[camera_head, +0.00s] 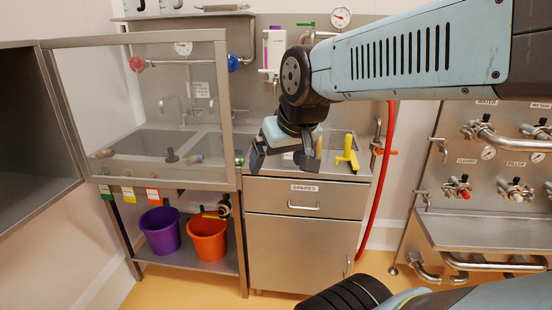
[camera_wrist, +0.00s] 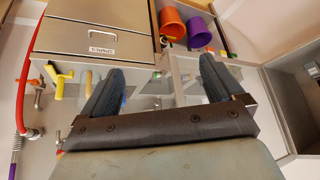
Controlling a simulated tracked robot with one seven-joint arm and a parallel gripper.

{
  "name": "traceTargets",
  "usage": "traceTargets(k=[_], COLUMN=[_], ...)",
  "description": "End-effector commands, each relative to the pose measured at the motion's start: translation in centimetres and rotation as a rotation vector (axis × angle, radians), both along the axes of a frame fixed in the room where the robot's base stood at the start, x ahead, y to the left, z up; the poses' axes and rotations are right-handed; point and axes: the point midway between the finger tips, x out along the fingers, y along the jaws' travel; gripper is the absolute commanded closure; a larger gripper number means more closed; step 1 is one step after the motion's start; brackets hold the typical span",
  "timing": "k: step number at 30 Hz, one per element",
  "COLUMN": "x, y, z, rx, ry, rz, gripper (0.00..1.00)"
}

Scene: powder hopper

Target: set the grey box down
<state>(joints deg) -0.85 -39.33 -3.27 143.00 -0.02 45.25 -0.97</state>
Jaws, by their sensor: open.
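My gripper (camera_head: 283,160) is open above the steel counter (camera_head: 340,170) over the drawer marked SPARES, with its fingers pointing down. A yellow T-shaped tool (camera_head: 347,153) stands to the right of my gripper, and also shows in the wrist view (camera_wrist: 59,78). A tan upright piece (camera_wrist: 88,82) is beside one finger.
A glass-fronted steel cabinet door (camera_head: 233,120) stands open to the left, near my gripper. Purple (camera_head: 160,230) and orange (camera_head: 208,238) buckets sit on the low shelf. A red hose (camera_head: 378,190) hangs right of the counter. Pipes and valves (camera_head: 485,130) line the right wall.

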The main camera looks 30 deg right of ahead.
Motion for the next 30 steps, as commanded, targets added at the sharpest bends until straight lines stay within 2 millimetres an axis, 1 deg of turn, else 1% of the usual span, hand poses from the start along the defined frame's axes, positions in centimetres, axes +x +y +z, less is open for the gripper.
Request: traceTargets(k=[1, 6, 11, 15, 21, 24, 30], x=[1.6, 7.2, 12.2, 16.2, 21.1, 23.3, 26.8], y=[-0.1, -0.4, -1.2, -2.1, -4.1, -5.2, -7.8], z=[-0.4, -1.3, -2.5, -3.8, -6.0, -7.3, -9.9], rx=[0.013, 0.056, 0.084, 0.097, 0.095, 0.085, 0.05], ry=[-0.015, -0.11, -0.198, -0.275, -0.385, -0.439, -0.549], rz=[-0.007, -0.05, -0.101, -0.151, -0.234, -0.273, -0.354], gripper=[0.05, 0.05, 0.05, 0.05, 0.05, 0.05, 0.05])
